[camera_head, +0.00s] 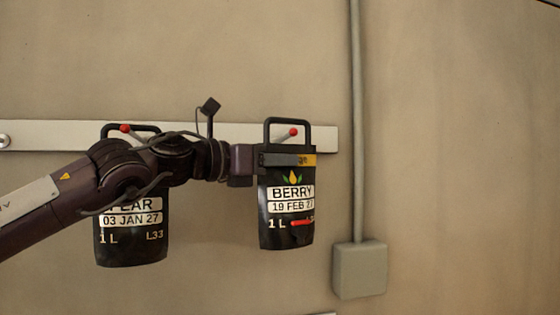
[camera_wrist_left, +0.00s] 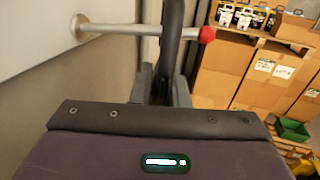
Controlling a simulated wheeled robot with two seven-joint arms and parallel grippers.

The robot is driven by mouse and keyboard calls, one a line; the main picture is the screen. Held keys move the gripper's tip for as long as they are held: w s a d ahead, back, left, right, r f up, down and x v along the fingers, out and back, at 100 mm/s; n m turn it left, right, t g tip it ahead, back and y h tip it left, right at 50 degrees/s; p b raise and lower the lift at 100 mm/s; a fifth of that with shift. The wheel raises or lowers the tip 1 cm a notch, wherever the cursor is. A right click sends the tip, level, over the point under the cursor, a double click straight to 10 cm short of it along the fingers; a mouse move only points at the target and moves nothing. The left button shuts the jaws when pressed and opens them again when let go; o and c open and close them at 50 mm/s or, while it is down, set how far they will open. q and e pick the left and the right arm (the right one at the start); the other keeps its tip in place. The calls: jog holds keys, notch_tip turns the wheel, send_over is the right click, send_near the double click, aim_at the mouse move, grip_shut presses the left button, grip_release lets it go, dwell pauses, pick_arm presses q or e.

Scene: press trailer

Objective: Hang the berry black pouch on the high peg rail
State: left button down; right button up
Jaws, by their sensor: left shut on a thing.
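The black pouch labelled BERRY (camera_head: 286,225) hangs upright in the head view, with its handle loop at the rail's right end. My left gripper (camera_head: 288,160) is shut on the upper part of this pouch. The high peg rail (camera_head: 225,131) is a pale strip across the wall. A red-tipped peg (camera_head: 293,132) shows inside the pouch's handle loop. In the left wrist view, the red-tipped peg (camera_wrist_left: 130,29) passes by the dark handle (camera_wrist_left: 171,40); its red end shows beyond the handle. My right gripper is not in view.
A black pouch labelled PEAR (camera_head: 130,245) hangs at another red-tipped peg (camera_head: 125,128), partly behind my left arm. A grey wall box (camera_head: 359,270) and vertical pipe (camera_head: 357,120) stand right of the rail. Cardboard boxes (camera_wrist_left: 230,65) show in the left wrist view.

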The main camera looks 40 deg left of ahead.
pick_arm(q)
jog(key=shift+w+a+f+b, duration=0.25)
jog(key=shift+a+f+b, duration=0.1)
jog(key=shift+f+b, duration=0.1)
dwell(0.7)
dwell(0.4)
jog(key=c, duration=1.3)
grip_release()
jog(key=shift+s+d, duration=0.1)
jog(key=shift+f, duration=0.4)
jog(key=shift+s+a+b, duration=0.3)
jog(key=shift+b, duration=0.3)
jog(key=b+v, duration=0.1)
jog(key=v, duration=0.1)
jog(key=b+v, duration=0.1)
jog(key=v, duration=0.1)
jog(key=b+v, duration=0.2)
jog(key=v, duration=0.1)
jog(key=shift+d+r, duration=0.1)
jog(key=shift+r, duration=0.15)
